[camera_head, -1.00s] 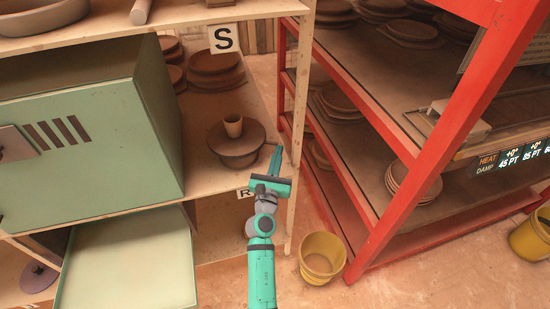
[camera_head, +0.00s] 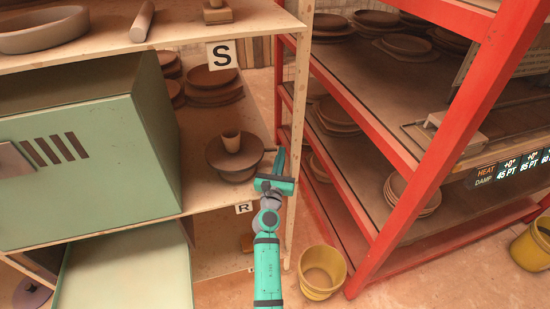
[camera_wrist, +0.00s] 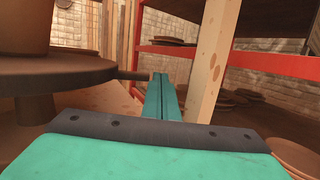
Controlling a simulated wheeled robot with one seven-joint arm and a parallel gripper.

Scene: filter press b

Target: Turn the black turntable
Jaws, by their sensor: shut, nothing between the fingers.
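The turntable (camera_head: 234,160) looks dark brown-black and stands on the middle wooden shelf, with a small clay cup (camera_head: 231,141) upright on it. A short peg sticks out from its right side. In the wrist view the turntable's disc (camera_wrist: 60,73) is at the left, with the peg (camera_wrist: 133,75) pointing right and the cup (camera_wrist: 22,25) cut off above. My gripper (camera_head: 280,160) is shut and empty, just right of the turntable. In the wrist view my fingertips (camera_wrist: 161,80) are close to the peg's end; I cannot tell whether they touch.
A wooden shelf post (camera_head: 298,130) stands close right of my gripper. A green box (camera_head: 90,150) fills the shelf's left. Stacked clay plates (camera_head: 212,85) sit behind the turntable. A red rack (camera_head: 420,150) and a yellow bucket (camera_head: 321,270) are at the right.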

